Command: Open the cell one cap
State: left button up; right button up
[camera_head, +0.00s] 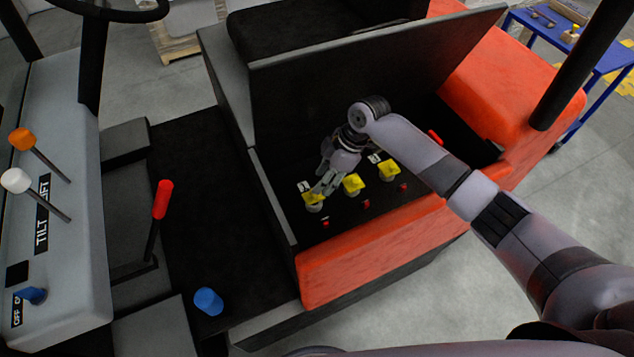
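Three yellow caps stand in a row on the dark battery top inside the open compartment. The leftmost cap (313,198) is beside a small white label (305,187), which I take for cell one, though its digit is too small to read surely. The middle cap (354,184) and right cap (389,171) sit on their cells. My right gripper (321,186) points down at the leftmost cap, with its fingers over the cap's upper right side. The fingers partly hide that cap, and I cannot tell whether they grip it. My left gripper is not in view.
The raised black lid (370,80) stands behind the battery. An orange body panel (370,252) borders the compartment in front. Small red plugs (367,204) sit near the caps. A blue cylinder (208,301) stands on the floor plate at left, near a red-handled lever (162,200).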

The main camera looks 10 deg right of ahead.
jog(key=x, duration=0.2)
jog(key=shift+s+a+f, duration=0.1)
jog(key=shift+a+f, duration=0.05)
jog(key=shift+f, duration=0.2)
jog(key=shift+a+f, duration=0.2)
jog(key=shift+f, duration=0.6)
jog(key=c, duration=0.6)
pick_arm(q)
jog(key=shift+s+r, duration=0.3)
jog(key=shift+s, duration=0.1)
pick_arm(e)
grip_shut()
